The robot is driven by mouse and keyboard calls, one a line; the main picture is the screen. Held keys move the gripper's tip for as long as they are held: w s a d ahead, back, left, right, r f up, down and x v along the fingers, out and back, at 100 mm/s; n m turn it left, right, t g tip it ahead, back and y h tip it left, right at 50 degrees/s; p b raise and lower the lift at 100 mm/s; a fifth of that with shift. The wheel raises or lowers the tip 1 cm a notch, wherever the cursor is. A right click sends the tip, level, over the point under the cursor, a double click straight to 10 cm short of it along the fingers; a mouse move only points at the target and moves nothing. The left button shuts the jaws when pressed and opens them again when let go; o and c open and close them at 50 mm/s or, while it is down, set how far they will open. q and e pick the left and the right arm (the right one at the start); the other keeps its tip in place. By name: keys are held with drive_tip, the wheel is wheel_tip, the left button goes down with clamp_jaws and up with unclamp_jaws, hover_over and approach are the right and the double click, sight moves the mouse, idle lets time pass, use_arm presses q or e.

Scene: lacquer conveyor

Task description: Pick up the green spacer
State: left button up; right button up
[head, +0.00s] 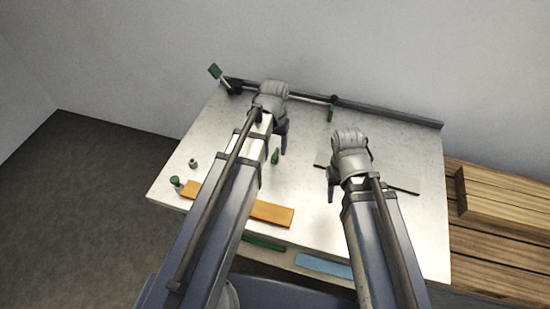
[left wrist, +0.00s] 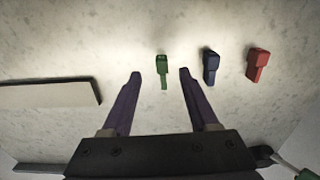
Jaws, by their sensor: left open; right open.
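The green spacer (head: 275,156) is a small upright-looking green piece on the pale table, just right of my left forearm in the head view. In the left wrist view the green spacer (left wrist: 162,66) shows between the two fingertips of my left gripper (left wrist: 159,74), which is open and empty. The height gap between fingertips and spacer cannot be told. In the head view my left gripper (head: 284,142) is partly hidden by its own wrist, slightly beyond the spacer. My right gripper (head: 331,193) is over the table's right half, open, mostly hidden by its wrist.
In the left wrist view a dark blue piece (left wrist: 210,65) and a red piece (left wrist: 257,65) stand beside the green one. A flat beige plate (left wrist: 50,94) lies left. A dark rail (head: 395,114) runs along the back edge. An orange board (head: 270,214) lies in front.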

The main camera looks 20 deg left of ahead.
sight(274, 157)
use_arm(q)
drive_tip(key=f+b, duration=0.4)
drive_tip(key=f, duration=0.1)
drive_tip(key=shift+w+a, duration=0.1)
drive_tip(key=shift+w, duration=0.2)
use_arm(e)
wheel_tip(274, 157, down, 5)
drive_tip(key=shift+r, duration=0.1)
use_arm(q)
drive_tip(key=shift+r, duration=0.1)
clamp_jaws()
